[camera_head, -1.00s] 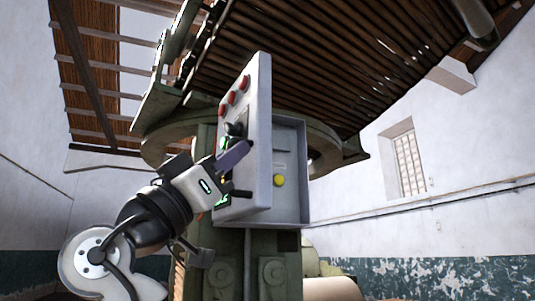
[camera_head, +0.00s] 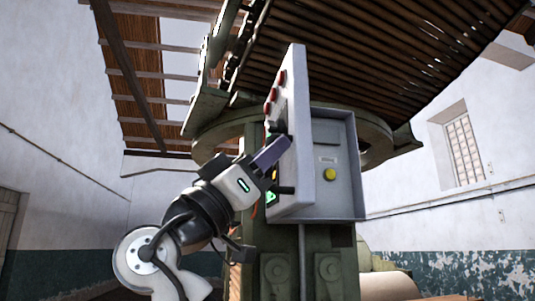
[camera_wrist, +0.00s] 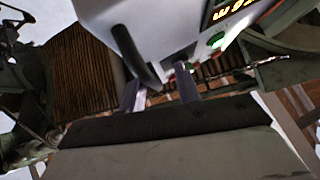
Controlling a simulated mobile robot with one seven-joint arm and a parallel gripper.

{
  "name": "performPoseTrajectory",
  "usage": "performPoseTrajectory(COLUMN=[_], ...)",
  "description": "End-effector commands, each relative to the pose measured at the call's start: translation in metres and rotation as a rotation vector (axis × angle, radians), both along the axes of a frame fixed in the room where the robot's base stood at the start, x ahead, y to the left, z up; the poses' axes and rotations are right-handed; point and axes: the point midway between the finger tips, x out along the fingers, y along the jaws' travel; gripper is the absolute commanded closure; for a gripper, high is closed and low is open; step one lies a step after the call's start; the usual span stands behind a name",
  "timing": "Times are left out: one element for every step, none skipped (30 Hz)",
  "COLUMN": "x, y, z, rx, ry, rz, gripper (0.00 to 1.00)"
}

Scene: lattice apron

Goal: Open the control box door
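The grey control box (camera_head: 343,195) stands on a green machine post, its door (camera_head: 297,135) swung wide open and seen nearly edge-on. The door's outer face, with red buttons and green-lit parts, faces left. The box interior shows a panel with a yellow button (camera_head: 330,174). My gripper (camera_head: 278,170) is at the outer face of the door, with a purple finger against or very near it. In the wrist view, the fingers of my gripper (camera_wrist: 158,92) are apart, beside the dark curved handle (camera_wrist: 132,52) on the pale door (camera_wrist: 165,28). Whether they touch the handle is unclear.
A ring-shaped green machine frame (camera_head: 215,148) and a slatted structure (camera_head: 370,50) hang above and behind the box. The white wall with a window (camera_head: 463,150) is at the right. Open space lies left of my arm.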

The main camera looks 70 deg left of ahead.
Motion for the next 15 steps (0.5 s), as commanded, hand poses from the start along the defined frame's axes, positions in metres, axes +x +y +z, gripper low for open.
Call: performPoseTrajectory(x=[0.000, 0.000, 0.000, 0.000, 0.000, 0.000, -0.001, -0.002, -0.004, -0.006, -0.008, -0.012, -0.016, -0.020, -0.026], y=[0.000, -0.001, -0.001, -0.001, -0.001, -0.001, -0.001, -0.002, -0.002, -0.002, -0.003, -0.004, -0.005, -0.006, -0.007], z=[0.000, 0.000, 0.000, 0.000, 0.000, -0.001, -0.002, -0.003, -0.005, -0.008, -0.011, -0.016, -0.021, -0.025, -0.032], rx=[0.001, 0.002, 0.002, 0.002, 0.003, 0.003, 0.003, 0.003, 0.003, 0.003, 0.002, 0.003, 0.002, 0.002, 0.002], ry=[0.000, 0.001, 0.001, 0.001, 0.001, 0.001, 0.001, 0.001, 0.001, 0.001, 0.001, 0.001, 0.001, 0.000, 0.000], rz=[-0.001, -0.001, -0.001, -0.001, -0.001, -0.001, -0.001, -0.001, 0.000, 0.000, 0.001, 0.001, 0.002, 0.002, 0.002], gripper=[0.68, 0.68, 0.68, 0.68, 0.68, 0.68, 0.68, 0.68, 0.68, 0.68, 0.68, 0.68, 0.68, 0.68, 0.68])
